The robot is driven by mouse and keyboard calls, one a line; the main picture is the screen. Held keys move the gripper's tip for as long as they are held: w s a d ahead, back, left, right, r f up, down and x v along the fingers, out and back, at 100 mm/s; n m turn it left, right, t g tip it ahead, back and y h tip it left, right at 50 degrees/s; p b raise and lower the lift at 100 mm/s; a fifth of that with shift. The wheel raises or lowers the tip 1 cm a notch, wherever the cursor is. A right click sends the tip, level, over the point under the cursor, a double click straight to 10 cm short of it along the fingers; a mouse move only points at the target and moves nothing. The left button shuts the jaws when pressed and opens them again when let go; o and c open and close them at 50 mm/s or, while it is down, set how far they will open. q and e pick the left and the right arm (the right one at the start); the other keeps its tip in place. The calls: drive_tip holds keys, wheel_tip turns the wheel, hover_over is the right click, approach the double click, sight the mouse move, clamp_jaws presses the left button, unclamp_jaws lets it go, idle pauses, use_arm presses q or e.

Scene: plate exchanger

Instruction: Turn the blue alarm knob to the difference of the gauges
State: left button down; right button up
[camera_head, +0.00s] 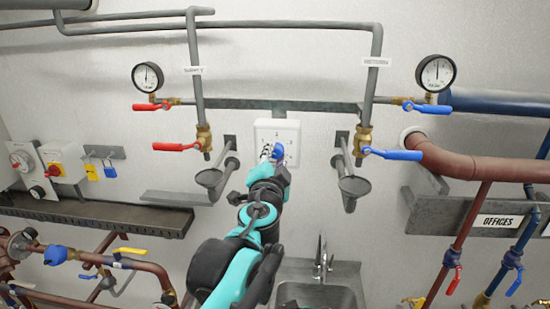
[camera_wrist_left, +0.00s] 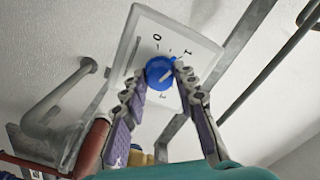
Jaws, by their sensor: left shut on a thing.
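The blue alarm knob (camera_wrist_left: 159,72) sits on a white dial plate (camera_wrist_left: 140,48) with dark marks around it. It also shows in the head view (camera_head: 278,151) at the front of the white plate (camera_head: 291,128). My left gripper (camera_wrist_left: 160,75) is shut on the knob, with one finger on each side. A pale pointer line runs across the knob's face, slanting up to the right. The left gauge (camera_head: 147,76) and the right gauge (camera_head: 436,73) hang on the wall, both with needles near upright; their numbers are too small to read. My right gripper is not in view.
Red lever valves (camera_head: 176,147) stand left of the plate and blue lever valves (camera_head: 398,155) stand right of it. Grey drain funnels (camera_head: 354,184) flank my left arm. A sink (camera_head: 318,291) is below. A dark shelf (camera_head: 95,214) runs at the left.

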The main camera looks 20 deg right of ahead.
use_arm(q)
drive_tip(key=shift+m, duration=1.1)
drive_tip(key=c, duration=1.2)
unclamp_jaws()
drive_tip(key=v, duration=1.2)
drive_tip(key=shift+s, duration=0.1)
drive_tip(key=shift+f, duration=0.1)
